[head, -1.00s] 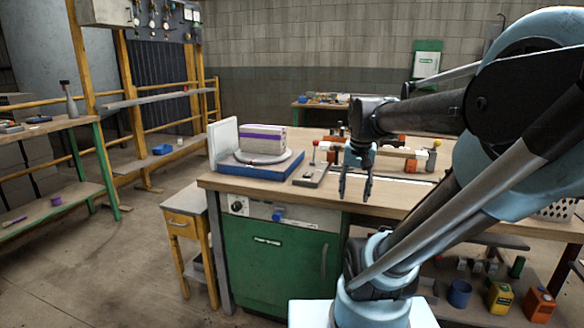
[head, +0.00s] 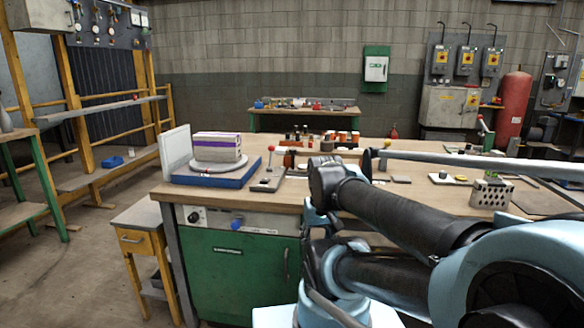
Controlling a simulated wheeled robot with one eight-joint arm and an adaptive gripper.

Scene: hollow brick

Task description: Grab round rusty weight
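I cannot make out a round rusty weight for certain among the small things on the wooden workbench (head: 420,197). My gripper (head: 317,218) is low in front of the bench's front edge, at the end of my bent arm. My own arm links cover much of it, and its fingertips cannot be told apart. I see nothing clearly held in it. My arm also hides part of the bench top and the bench front to the right.
A striped block (head: 217,147) sits on a round plate over a blue base (head: 215,176) at the bench's left. A red-knobbed device (head: 269,178) stands beside it. Bottles and orange blocks (head: 345,137) line the back. A perforated metal box (head: 490,192) stands at the right.

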